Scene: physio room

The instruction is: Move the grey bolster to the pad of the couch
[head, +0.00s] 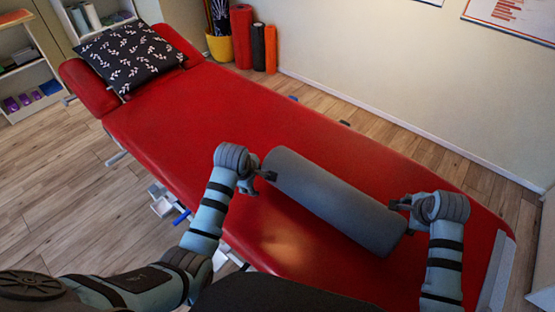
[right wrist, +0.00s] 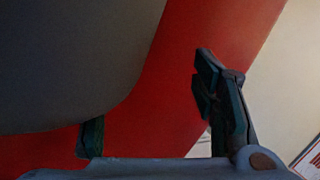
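The grey bolster (head: 335,200) is a long cylinder lying slantwise over the red pad of the couch (head: 215,115), towards its near end. I cannot tell whether it rests on the pad or is just above it. My left gripper (head: 262,175) is at the bolster's left end; its fingers are too small to read. My right gripper (head: 399,205) is at the right end. In the right wrist view the bolster (right wrist: 65,60) fills the upper left, and the right gripper's fingers (right wrist: 148,92) are spread, one beside the bolster and one apart from it.
A dark patterned pillow (head: 128,53) lies at the couch's far end. Red, black and orange rolls (head: 257,42) and a yellow pot (head: 220,47) stand by the wall. Shelves (head: 25,70) are at the far left. The couch's middle is clear.

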